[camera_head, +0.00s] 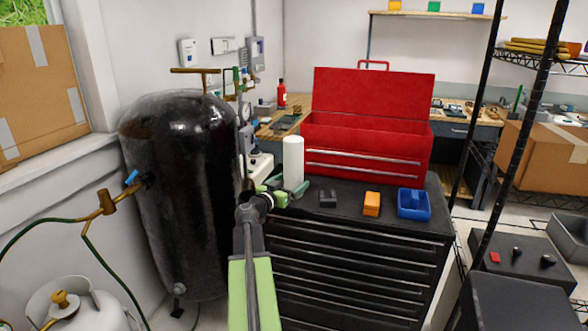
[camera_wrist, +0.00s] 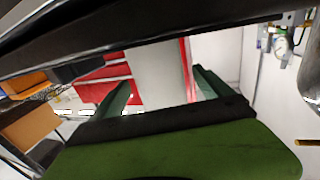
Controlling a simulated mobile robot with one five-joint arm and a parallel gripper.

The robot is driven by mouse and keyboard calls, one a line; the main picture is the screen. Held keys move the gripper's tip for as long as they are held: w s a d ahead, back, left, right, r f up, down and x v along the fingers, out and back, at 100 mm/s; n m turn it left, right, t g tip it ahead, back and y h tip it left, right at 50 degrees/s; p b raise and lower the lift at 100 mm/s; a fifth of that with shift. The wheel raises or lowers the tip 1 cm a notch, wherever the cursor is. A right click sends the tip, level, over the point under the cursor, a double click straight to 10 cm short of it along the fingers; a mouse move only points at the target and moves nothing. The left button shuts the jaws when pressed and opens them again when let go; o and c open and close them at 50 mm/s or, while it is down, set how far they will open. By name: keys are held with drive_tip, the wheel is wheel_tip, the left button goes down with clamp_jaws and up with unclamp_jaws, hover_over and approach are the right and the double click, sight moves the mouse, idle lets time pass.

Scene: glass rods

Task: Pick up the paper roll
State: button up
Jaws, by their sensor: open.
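The paper roll (camera_head: 293,162) is a white upright cylinder on the black top of the tool cabinet, in front of the left end of the red toolbox. My gripper (camera_head: 284,192) is at its lower part in the head view, with one green finger to the right of the roll's base and the rest to its left. In the wrist view the white roll (camera_wrist: 158,70) shows between the two open fingers of my gripper (camera_wrist: 160,88). I cannot tell whether either finger touches it. The roll's base is partly hidden.
The open red toolbox (camera_head: 365,135) stands behind. A small dark object (camera_head: 328,198), an orange block (camera_head: 371,204) and a blue bin (camera_head: 414,205) sit right of the roll on the black cabinet (camera_head: 350,255). A black tank (camera_head: 185,190) stands close on the left.

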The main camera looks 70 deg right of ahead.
sight(297, 165)
drive_tip(key=x, duration=0.5)
drive_tip(key=shift+r, duration=0.1)
drive_tip(key=shift+a, duration=0.1)
drive_tip(key=c, duration=1.7)
drive_tip(key=shift+o, duration=0.2)
drive_tip(key=shift+r, duration=0.15)
drive_tip(key=s+a+r+p, duration=0.5)
drive_tip(key=s+r+p, duration=0.5)
drive_tip(key=r+p, duration=0.1)
drive_tip(key=shift+s+p, duration=0.15)
drive_tip(key=shift+p, duration=0.2)
drive_tip(key=shift+a+r, duration=0.15)
